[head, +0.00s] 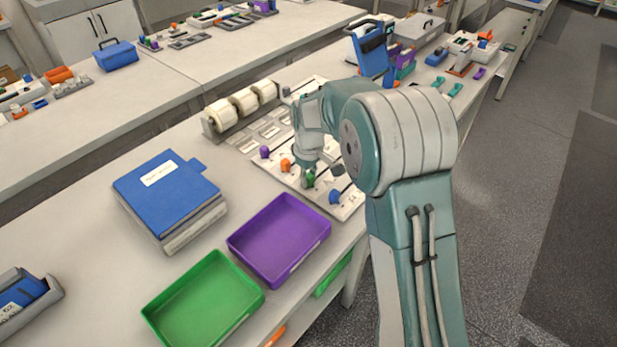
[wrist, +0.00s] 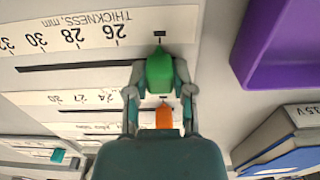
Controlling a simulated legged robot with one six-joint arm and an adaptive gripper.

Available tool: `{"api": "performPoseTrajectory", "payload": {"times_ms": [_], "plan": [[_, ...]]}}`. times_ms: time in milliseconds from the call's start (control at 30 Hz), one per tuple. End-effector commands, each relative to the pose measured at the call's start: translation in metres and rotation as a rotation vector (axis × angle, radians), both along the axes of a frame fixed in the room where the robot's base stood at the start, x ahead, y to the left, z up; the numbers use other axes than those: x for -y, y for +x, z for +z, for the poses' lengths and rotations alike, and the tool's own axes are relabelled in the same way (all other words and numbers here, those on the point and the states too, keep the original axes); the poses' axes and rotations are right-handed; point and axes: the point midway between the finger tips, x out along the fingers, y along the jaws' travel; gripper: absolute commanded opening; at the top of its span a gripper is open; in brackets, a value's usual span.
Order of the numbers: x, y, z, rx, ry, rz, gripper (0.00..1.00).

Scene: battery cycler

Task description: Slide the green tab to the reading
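The green tab (wrist: 160,70) stands on a slider panel (head: 348,205), and it also shows in the head view (head: 309,179) low on the panel. In the wrist view its tip lies near a small black mark at the end of a slot, beside the upside-down "THICKNESS, mm" scale (wrist: 75,32), past the 26. My gripper (wrist: 160,82) has one finger on each side of the green tab, and the fingertips appear to press on it. In the head view my gripper (head: 308,166) reaches down to the panel. The reading is not legible in either view.
An orange tab (head: 286,165) and a purple tab (head: 264,151) stand left of the green one, a blue tab (head: 335,197) to its right. A purple tray (head: 283,276) and green tray (head: 205,338) lie in front. White rolls (head: 244,101) stand behind the panel.

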Motion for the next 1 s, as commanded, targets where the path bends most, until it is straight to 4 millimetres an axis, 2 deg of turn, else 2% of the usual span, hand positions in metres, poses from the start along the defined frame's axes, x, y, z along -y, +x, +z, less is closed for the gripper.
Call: {"api": "performPoseTrajectory", "payload": {"times_ms": [167,400,633,667,700,733,1000], "plan": [[0.005,0.003,-0.002,-0.006,-0.005,-0.002,0.00],[0.028,0.025,-0.003,-0.007,-0.004,-0.002,0.00],[0.027,0.024,-0.003,-0.010,-0.004,0.000,0.00],[0.027,0.024,-0.003,-0.011,-0.005,0.000,0.36],[0.027,0.024,-0.003,-0.011,-0.005,0.000,0.54],[0.027,0.024,-0.003,-0.009,-0.005,0.000,0.66],[0.026,0.024,-0.002,-0.006,-0.004,0.000,0.66]]}}
